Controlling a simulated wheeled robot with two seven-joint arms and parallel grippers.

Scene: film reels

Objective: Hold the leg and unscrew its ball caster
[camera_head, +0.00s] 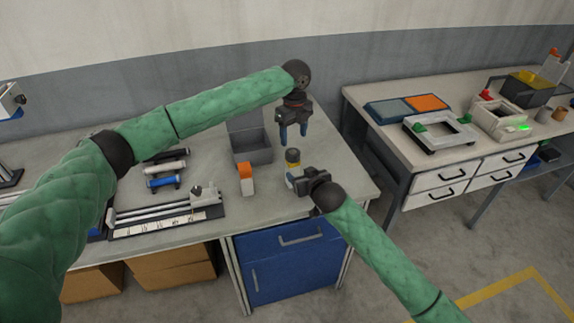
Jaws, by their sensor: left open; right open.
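A small upright piece (293,157) with a dark top, a yellow band and a paler lower part stands near the right end of the left workbench. It may be the leg with its caster, but it is too small to tell. My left gripper (293,138) is open, pointing down with blue fingers apart, just above this piece. My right gripper (295,185) is open, reaching in from the lower right, at the lower part of the piece. Whether its fingers touch the piece is hidden.
A grey open bin (253,156) stands behind on the left workbench (330,180). An orange-and-white box (246,179) stands left of the piece. A rail fixture (165,220) and rollers (165,167) lie farther left. A second bench (385,140) is at the right.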

